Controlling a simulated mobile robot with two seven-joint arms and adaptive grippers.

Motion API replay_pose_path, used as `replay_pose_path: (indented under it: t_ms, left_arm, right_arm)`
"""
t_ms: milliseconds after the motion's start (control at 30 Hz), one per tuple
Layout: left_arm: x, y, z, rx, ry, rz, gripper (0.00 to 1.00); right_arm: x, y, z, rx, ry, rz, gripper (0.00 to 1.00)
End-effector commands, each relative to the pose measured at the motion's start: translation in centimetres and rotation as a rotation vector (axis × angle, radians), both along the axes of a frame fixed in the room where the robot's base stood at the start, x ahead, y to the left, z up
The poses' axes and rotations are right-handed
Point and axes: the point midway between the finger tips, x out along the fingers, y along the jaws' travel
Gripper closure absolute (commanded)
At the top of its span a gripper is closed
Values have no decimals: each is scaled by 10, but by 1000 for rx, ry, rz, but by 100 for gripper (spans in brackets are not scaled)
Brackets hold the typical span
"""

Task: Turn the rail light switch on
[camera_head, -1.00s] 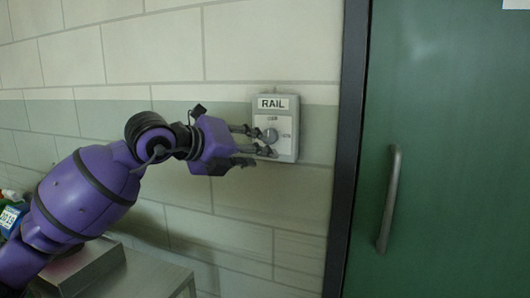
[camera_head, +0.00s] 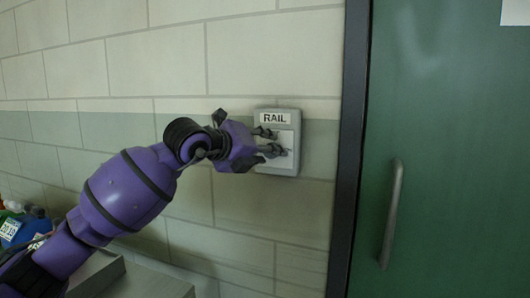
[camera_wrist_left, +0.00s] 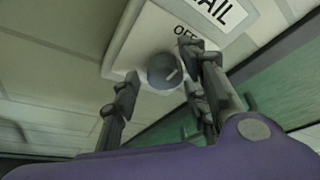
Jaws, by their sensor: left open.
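The rail light switch (camera_head: 287,117) is a pale grey box on the wall with a "RAIL" label. In the left wrist view its round grey knob (camera_wrist_left: 164,71) shows, with a light mark on its face and the word "OFF" printed near it. My left gripper (camera_head: 277,143) is in front of the box. In the left wrist view the open fingers (camera_wrist_left: 160,88) stand on either side of the knob; I cannot tell whether they touch it. In the head view the fingers hide the knob. My right gripper is not in view.
A green door (camera_head: 455,160) with a metal handle (camera_head: 391,215) and dark frame stands right of the switch. A grey metal surface (camera_head: 150,284) and several small items (camera_head: 20,225) are at lower left. The wall around the switch is clear.

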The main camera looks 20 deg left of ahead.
Motion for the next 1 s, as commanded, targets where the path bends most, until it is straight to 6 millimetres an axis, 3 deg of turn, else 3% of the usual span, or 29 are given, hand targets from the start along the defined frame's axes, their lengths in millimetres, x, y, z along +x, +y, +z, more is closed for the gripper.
replay_pose_path:
  t_ms: [67, 333, 667, 1000]
  left_arm:
    - [0, 0, 0, 0, 0, 0, 62]
    - [0, 0, -1, 0, 3, 0, 97]
    - [0, 1, -2, 47, 6, 2, 98]
    - [0, 0, 1, 281, 0, 1, 99]
  right_arm:
    - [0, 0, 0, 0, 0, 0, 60]
    - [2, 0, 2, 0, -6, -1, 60]
    - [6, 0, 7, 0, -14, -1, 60]
    - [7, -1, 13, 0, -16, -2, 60]
